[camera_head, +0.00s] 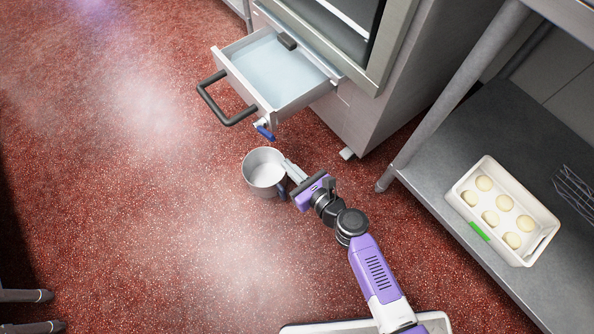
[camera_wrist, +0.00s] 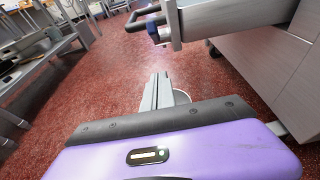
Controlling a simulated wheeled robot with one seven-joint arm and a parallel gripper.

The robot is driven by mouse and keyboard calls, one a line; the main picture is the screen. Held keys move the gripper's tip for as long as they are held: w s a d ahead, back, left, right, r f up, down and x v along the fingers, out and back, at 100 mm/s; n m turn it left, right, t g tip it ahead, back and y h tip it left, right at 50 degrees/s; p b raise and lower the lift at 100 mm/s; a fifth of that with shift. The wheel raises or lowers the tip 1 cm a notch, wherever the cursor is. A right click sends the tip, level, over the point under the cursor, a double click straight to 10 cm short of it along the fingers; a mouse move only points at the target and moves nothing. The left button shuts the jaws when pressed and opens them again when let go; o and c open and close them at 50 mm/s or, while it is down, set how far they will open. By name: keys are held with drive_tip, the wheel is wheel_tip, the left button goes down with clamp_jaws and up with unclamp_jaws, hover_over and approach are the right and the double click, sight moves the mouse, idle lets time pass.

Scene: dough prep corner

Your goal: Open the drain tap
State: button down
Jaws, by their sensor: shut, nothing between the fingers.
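The drain tap (camera_head: 265,131) has a blue lever and sits on the front of a pulled-out metal drawer (camera_head: 283,92), near its right corner. In the wrist view the tap (camera_wrist: 153,33) shows above and a little left of my fingers. A round metal pot (camera_head: 264,168) is on the red floor below the tap. My gripper (camera_head: 290,168) is shut and empty, beside the pot's right rim in the head view and apart from the tap. In the wrist view my fingers (camera_wrist: 160,78) hide part of the pot (camera_wrist: 182,97).
The drawer's dark bar handle (camera_head: 225,104) juts out left of the tap. A steel cabinet (camera_head: 350,110) stands behind. At right, a table leg (camera_head: 440,125) and a grey shelf (camera_head: 447,185) hold a white tray (camera_head: 528,257) of dough balls.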

drive_tip(key=w+a+r, duration=0.2)
drive_tip(key=w+a, duration=0.2)
drive_tip(key=w, duration=0.1)
drive_tip(key=shift+w+p, duration=0.4)
drive_tip(key=shift+p, duration=0.05)
drive_tip(key=shift+r+p, duration=0.15)
drive_tip(key=shift+p, duration=0.15)
drive_tip(key=shift+r+p, duration=0.2)
drive_tip(key=shift+p, duration=0.75)
drive_tip(key=shift+g+p, duration=0.3)
drive_tip(key=shift+p, duration=0.2)
